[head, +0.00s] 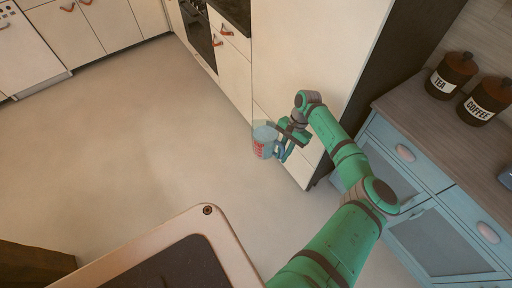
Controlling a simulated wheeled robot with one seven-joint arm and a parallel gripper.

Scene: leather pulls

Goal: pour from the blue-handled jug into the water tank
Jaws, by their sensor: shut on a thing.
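The blue-handled jug (263,141) is a small clear measuring jug with red markings. It is held in the air in front of the tall cream cabinet and looks roughly upright. Its blue handle (280,150) faces right, toward my gripper (284,151). My gripper is shut on the jug at the handle; the fingertips are small and partly hidden there. What is inside the jug cannot be made out. No water tank can be recognised in this view.
The tall cream cabinet (300,60) stands close behind the jug. At right, a blue cabinet (440,232) has a wooden top bearing a tea canister (452,76) and a coffee canister (487,101). Cream units and a white appliance (28,52) line the back. The floor (150,130) at left is clear.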

